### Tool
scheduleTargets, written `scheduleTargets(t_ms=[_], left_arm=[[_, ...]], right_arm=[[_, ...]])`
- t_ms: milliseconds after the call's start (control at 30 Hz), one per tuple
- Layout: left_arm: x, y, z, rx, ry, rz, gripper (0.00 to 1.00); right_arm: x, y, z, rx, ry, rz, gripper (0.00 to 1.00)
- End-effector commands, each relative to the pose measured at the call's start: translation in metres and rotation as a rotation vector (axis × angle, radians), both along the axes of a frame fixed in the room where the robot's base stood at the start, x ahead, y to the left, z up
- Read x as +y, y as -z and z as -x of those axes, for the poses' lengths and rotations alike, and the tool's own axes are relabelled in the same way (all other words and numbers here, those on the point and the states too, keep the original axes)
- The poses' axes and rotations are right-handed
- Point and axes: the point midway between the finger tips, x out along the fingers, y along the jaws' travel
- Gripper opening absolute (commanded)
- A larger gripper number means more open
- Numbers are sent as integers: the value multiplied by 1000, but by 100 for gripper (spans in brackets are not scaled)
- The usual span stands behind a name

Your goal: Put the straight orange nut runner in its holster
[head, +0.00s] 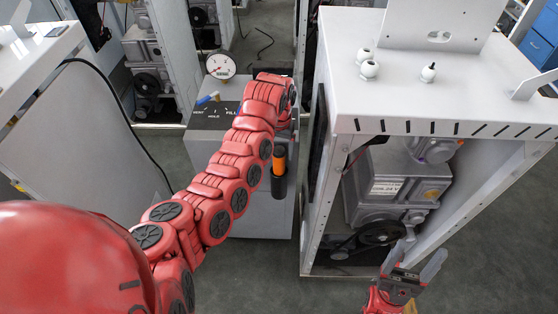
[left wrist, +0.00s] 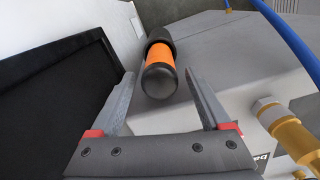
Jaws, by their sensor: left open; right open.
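The straight orange nut runner (head: 280,163) stands upright at the front side of a grey cabinet, its lower end inside a black cylindrical holster (head: 278,187). In the left wrist view the nut runner (left wrist: 161,55) shows end-on, with a rounded black cap toward me and the dark holster (left wrist: 160,34) behind it. My left gripper (left wrist: 160,76) is open, its fingers on either side of the cap with gaps and no visible contact. In the head view my own arm hides the left gripper. My right gripper (head: 413,262) is open and empty at the lower right.
The grey cabinet (head: 255,215) carries a gauge (head: 221,65) and a labelled panel. A white-topped machine frame (head: 450,100) stands right of it, close to the holster. Brass and blue hose fittings (left wrist: 283,125) sit right of my left gripper. A dark panel (left wrist: 60,90) is at left.

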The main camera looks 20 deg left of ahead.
Motion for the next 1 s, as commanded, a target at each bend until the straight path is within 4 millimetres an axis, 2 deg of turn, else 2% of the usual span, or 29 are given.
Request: scheduleTargets(t_ms=[100,300,433,900,1000], left_arm=[[2,-27,-1,-4,-2,-2,81],[2,-58,0,0,-1,-1,81],[1,-64,1,2,0,0,81],[0,-63,1,3,0,0,81],[0,-71,1,3,0,0,81]], right_arm=[[0,3,0,0,0,0,71],[0,-2,0,0,0,0,71],[0,-2,0,0,0,0,71],[0,-2,0,0,0,0,71],[0,-10,0,0,0,0,71]])
